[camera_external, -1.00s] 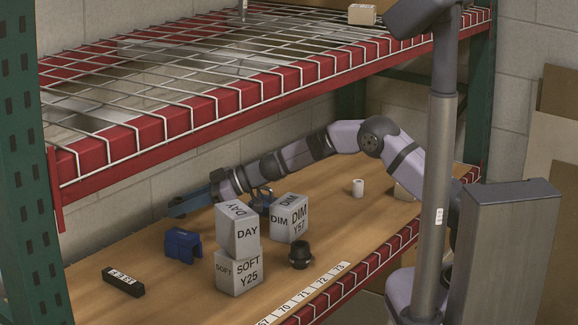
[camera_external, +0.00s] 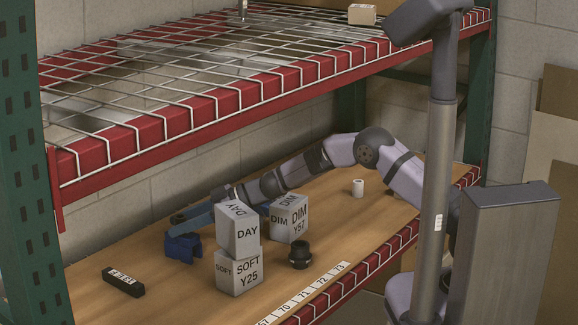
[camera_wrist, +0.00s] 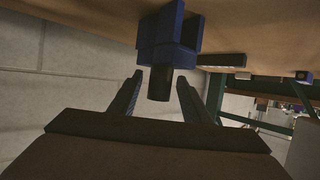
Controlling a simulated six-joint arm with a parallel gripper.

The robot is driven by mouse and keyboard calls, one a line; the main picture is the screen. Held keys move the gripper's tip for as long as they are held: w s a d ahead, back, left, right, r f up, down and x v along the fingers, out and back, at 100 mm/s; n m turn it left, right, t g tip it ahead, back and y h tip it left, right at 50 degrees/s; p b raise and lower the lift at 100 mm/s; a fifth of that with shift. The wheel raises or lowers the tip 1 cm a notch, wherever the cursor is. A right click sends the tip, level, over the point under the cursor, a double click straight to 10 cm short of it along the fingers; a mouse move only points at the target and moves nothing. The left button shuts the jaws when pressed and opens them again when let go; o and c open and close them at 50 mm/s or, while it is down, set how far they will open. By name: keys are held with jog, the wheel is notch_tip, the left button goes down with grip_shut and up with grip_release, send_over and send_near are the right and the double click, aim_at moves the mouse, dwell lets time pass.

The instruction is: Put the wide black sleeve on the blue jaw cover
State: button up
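The blue jaw cover (camera_external: 183,248) sits on the wooden shelf left of the stacked blocks; it also shows at the top of the wrist view (camera_wrist: 165,35), where the shelf appears overhead. A dark cylinder, apparently the wide black sleeve (camera_wrist: 160,84), is at the cover's upper end, between my fingers. In the external view its dark round top (camera_external: 177,217) shows behind my finger. My gripper (camera_wrist: 159,85) is open, with a visible gap on both sides of the sleeve. I cannot tell how far the sleeve is seated on the cover.
A DAY block (camera_external: 238,228) rests on a SOFT block (camera_external: 239,272), right of the cover. A DIM block (camera_external: 289,218) stands behind. A black flanged part (camera_external: 300,255), a black bar (camera_external: 123,281) and a white roll (camera_external: 358,187) are on the shelf. The wire shelf (camera_external: 220,85) is overhead.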

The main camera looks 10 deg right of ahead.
jog(key=shift+r, duration=0.15)
jog(key=shift+d+r, duration=0.1)
jog(key=shift+d, duration=0.05)
jog(key=w+v, duration=0.1)
jog(key=v, duration=1)
jog(key=shift+s+d, duration=0.35)
jog(key=shift+s, duration=0.1)
jog(key=shift+r, duration=0.1)
